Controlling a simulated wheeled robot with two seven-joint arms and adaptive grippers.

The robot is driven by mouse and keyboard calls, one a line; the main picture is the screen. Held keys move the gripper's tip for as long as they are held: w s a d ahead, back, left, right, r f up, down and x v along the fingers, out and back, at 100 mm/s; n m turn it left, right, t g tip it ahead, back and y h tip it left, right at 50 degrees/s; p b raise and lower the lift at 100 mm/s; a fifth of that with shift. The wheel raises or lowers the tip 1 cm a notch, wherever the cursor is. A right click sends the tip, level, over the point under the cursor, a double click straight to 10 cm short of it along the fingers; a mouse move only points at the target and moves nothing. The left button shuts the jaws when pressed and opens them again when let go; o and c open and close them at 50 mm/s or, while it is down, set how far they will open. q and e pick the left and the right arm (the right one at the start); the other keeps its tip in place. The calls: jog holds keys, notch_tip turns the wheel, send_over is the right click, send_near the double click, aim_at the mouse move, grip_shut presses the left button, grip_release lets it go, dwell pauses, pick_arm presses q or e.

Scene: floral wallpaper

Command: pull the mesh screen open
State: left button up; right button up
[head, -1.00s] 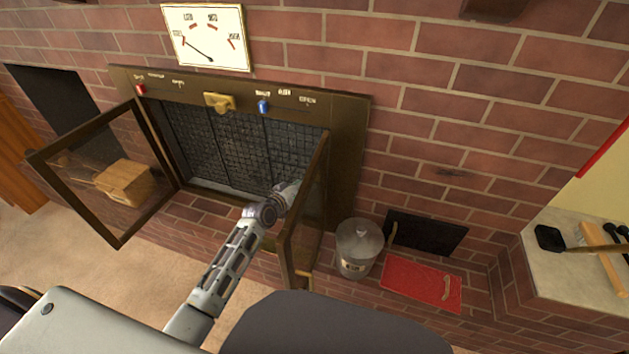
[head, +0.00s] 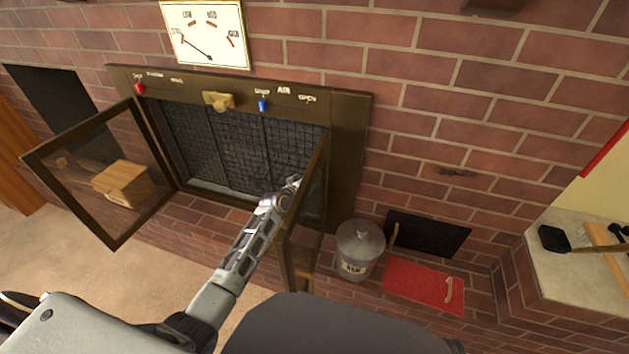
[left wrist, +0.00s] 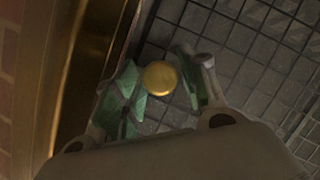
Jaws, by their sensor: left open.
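The dark mesh screen (head: 230,145) hangs across the fireplace opening, behind two open framed glass doors; it also fills much of the left wrist view (left wrist: 235,50). My left gripper (head: 292,184) is at the right end of the screen, beside the right door (head: 305,225). In the left wrist view, my left gripper (left wrist: 160,88) is open, with a round brass knob (left wrist: 160,77) between its fingers. I cannot tell whether the fingers touch the knob. In the head view the knob is not visible. My right gripper is out of view.
The left door (head: 120,236) stands swung out over the hearth. A brass frame edge (left wrist: 50,85) runs close to the left finger in the wrist view.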

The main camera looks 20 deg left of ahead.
pick_arm(q)
jog(key=shift+c, duration=0.3)
grip_shut()
